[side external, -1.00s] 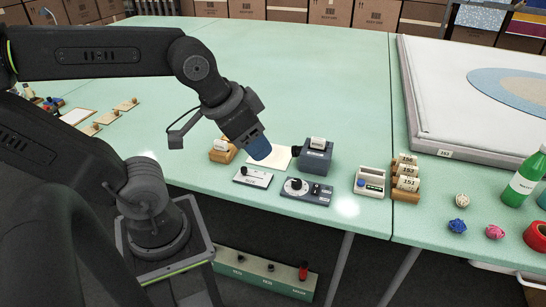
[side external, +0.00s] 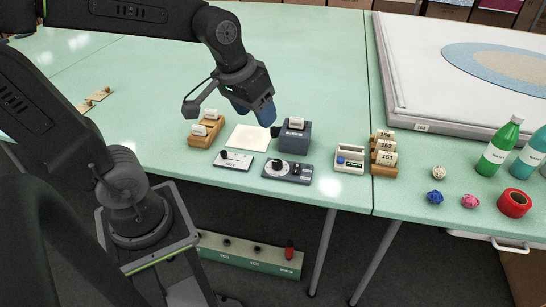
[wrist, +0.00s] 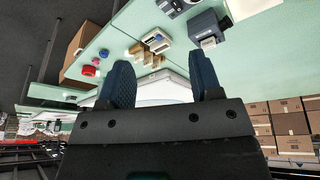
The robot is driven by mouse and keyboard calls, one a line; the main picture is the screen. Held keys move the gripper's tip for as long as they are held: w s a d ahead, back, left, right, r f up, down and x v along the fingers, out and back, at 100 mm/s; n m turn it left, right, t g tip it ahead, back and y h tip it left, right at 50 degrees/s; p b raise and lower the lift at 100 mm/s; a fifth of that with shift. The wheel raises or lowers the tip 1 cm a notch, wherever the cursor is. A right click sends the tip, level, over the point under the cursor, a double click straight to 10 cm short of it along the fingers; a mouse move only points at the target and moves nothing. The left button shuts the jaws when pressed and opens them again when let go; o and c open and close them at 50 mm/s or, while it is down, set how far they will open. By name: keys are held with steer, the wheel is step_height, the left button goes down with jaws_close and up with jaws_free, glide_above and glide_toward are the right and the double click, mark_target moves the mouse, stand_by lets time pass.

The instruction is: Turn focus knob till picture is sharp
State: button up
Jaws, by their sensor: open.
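A dark grey boxy device (side external: 295,137) with a pale card in its top and a black cylindrical part (side external: 275,132) on its left stands mid-table. It also shows in the wrist view (wrist: 206,27). A blank-looking white sheet (side external: 247,138) lies left of it; no picture is readable on it. In front is a dark panel (side external: 299,172) with a round dial and black knob (side external: 279,167). Which control is the focus knob I cannot tell. My gripper (side external: 258,110) is open, its blue fingers (wrist: 161,82) apart and empty, above and behind the sheet and the device.
A pale panel with a small black knob (side external: 232,161) and a wooden card holder (side external: 202,140) lie left. A white tray (side external: 350,159) and numbered cards (side external: 385,156) stand right. Farther right are bottles (side external: 499,147) and red tape (side external: 514,203).

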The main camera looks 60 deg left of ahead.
steer(key=w+a+f+n+g, duration=0.2)
steer(key=w+a+f+n, duration=0.1)
steer(key=w+a+f, duration=0.3)
steer(key=n+g, duration=0.2)
steer(key=n, duration=0.2)
glide_above(277, 162)
step_height(277, 162, down, 7)
step_height(277, 162, down, 14)
steer(key=c, duration=0.9)
